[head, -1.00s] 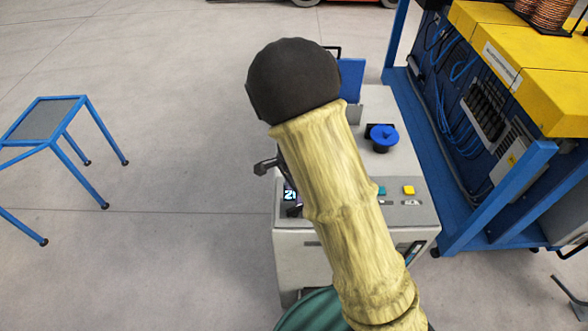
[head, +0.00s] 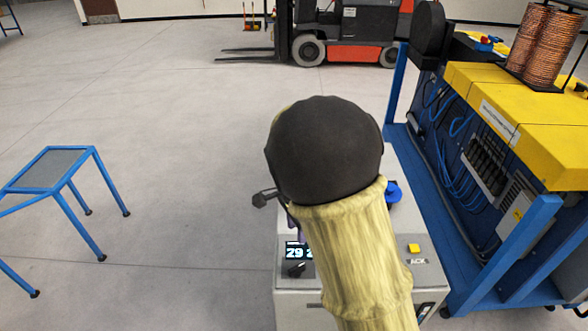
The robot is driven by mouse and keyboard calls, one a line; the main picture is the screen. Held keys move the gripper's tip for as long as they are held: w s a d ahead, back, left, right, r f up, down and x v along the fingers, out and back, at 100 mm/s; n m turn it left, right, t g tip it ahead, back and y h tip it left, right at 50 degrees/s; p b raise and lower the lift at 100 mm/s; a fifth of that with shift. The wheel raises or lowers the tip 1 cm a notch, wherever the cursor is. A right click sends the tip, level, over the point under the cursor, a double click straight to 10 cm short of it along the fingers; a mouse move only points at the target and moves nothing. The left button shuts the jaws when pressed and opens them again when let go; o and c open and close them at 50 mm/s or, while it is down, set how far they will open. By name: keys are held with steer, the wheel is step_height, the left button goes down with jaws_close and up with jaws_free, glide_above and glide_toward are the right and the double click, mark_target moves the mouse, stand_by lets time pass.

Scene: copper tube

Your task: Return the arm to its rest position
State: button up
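My arm, in a pale yellow fabric sleeve with a black rounded cap at its bend, rises through the middle of the head view. It covers much of the grey machine (head: 300,300) behind it. My gripper cannot be made out; the arm's far part is hidden behind the cap and sleeve. A small dark piece (head: 263,198) sticks out left of the cap, and I cannot tell what it belongs to. Whether anything is held does not show.
The machine has a lit display (head: 295,251), a yellow button (head: 413,248) and a partly hidden blue knob (head: 393,192). A blue-framed bench (head: 543,215) with copper coils (head: 543,45) stands right. A blue stool (head: 50,168) stands left, a forklift (head: 340,35) behind. Floor between is clear.

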steer(key=s+d+r+n+t, duration=0.2)
steer(key=s+d+n, duration=1)
steer(key=d, duration=0.1)
steer(key=shift+s+d+n+t, duration=0.15)
steer(key=shift+s+n+t, duration=0.1)
steer(key=shift+n+t, duration=0.05)
